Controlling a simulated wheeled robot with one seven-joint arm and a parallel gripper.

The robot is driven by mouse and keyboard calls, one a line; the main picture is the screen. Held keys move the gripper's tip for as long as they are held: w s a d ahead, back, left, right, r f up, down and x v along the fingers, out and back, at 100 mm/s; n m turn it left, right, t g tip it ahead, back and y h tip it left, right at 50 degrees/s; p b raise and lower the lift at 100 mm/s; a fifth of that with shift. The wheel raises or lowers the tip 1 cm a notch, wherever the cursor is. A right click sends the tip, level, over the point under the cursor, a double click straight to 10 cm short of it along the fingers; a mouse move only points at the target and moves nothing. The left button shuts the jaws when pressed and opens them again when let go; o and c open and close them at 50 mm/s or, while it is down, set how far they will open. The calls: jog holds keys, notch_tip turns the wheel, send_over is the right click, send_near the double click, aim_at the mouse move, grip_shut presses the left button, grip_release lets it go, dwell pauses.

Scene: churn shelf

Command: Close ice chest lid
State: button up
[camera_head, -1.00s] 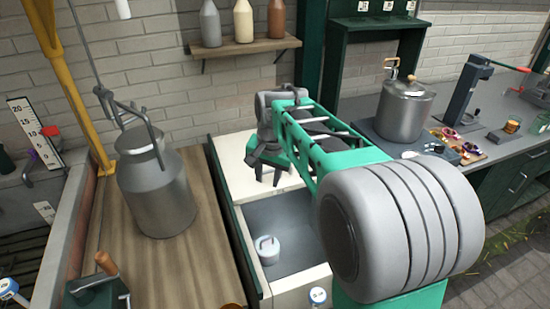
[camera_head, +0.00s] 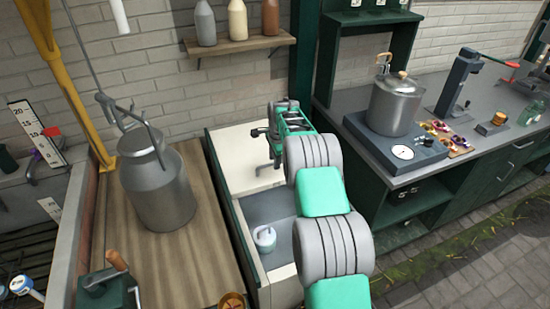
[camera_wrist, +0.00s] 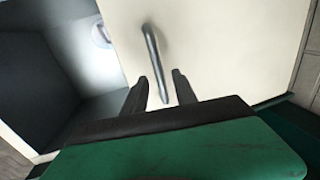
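The ice chest (camera_head: 237,225) is a dark green box with a pale rim. Its cream lid (camera_head: 228,150) covers the back part, and the front part is open, showing a grey inside. The lid also fills much of the wrist view (camera_wrist: 225,45). In the head view, my gripper (camera_head: 264,163) is over the lid's right side, partly hidden by my arm.
A white lidded pot (camera_head: 264,238) sits inside the open part. A metal milk churn (camera_head: 158,188) stands on the wooden counter (camera_head: 185,270) to the left. A steel pot (camera_head: 394,104) stands on a scale at the right counter. A bottle shelf (camera_head: 240,46) hangs behind.

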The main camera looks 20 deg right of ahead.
jog(key=shift+f, duration=0.1)
grip_shut()
dwell(0.3)
dwell(1.1)
